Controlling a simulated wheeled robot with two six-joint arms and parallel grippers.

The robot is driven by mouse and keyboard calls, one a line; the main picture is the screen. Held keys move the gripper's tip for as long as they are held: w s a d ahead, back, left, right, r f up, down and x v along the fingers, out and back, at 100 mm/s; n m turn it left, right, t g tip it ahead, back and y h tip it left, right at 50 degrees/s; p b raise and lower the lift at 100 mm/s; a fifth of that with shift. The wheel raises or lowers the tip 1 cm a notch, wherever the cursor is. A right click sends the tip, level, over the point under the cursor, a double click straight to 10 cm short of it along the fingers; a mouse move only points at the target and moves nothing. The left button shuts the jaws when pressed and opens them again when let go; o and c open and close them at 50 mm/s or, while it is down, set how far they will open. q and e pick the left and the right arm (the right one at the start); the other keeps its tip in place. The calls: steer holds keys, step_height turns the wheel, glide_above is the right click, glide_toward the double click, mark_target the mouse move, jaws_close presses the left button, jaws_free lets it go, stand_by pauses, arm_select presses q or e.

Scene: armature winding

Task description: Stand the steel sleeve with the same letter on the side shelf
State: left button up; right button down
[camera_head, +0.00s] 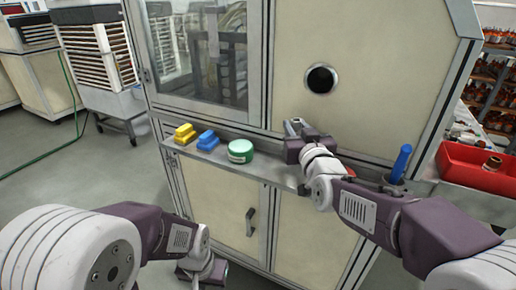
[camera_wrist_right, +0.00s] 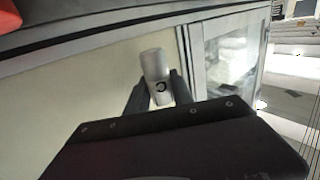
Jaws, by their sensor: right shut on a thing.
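My right gripper (camera_head: 295,128) is shut on a grey steel sleeve, in front of the machine's cream panel and over the ledge. In the right wrist view the sleeve (camera_wrist_right: 153,65) stands up between the two dark fingers (camera_wrist_right: 158,92). A small dark round mark shows low on it; I cannot read a letter. In the head view the sleeve is small and hard to tell from the fingers. The side shelf (camera_head: 235,172) seems to be the grey ledge along the machine's front. My left gripper (camera_head: 202,271) hangs low at the bottom, its fingers unclear.
On the ledge lie yellow blocks (camera_head: 185,133), blue blocks (camera_head: 207,140) and a green round container (camera_head: 241,151). A blue-handled tool (camera_head: 401,162) stands at the right, by a red bin (camera_head: 475,174) holding a copper-coloured part (camera_head: 493,162). The panel has a round dark hole (camera_head: 321,79).

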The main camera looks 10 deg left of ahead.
steer(key=shift+s+d+f, duration=0.15)
steer(key=shift+s, duration=0.1)
steer(key=f, duration=0.1)
steer(key=f+b, duration=0.1)
steer(key=f, duration=0.2)
steer(key=shift+s+d+f+b, duration=0.1)
steer(key=shift+s+d+b, duration=0.1)
steer(key=shift+s+b, duration=0.2)
steer(key=shift+w+a+f, duration=0.1)
steer(key=shift+w+f, duration=0.05)
steer(key=shift+w, duration=0.1)
step_height(320, 180, down, 5)
steer(key=shift+s+r+b, duration=0.1)
steer(key=shift+s+b, duration=0.05)
steer(key=shift+b, duration=0.5)
arm_select(q)
steer(key=f, duration=0.2)
steer(key=shift+s+d+f, duration=0.2)
steer(key=shift+s+f, duration=0.1)
steer(key=shift+s, duration=0.1)
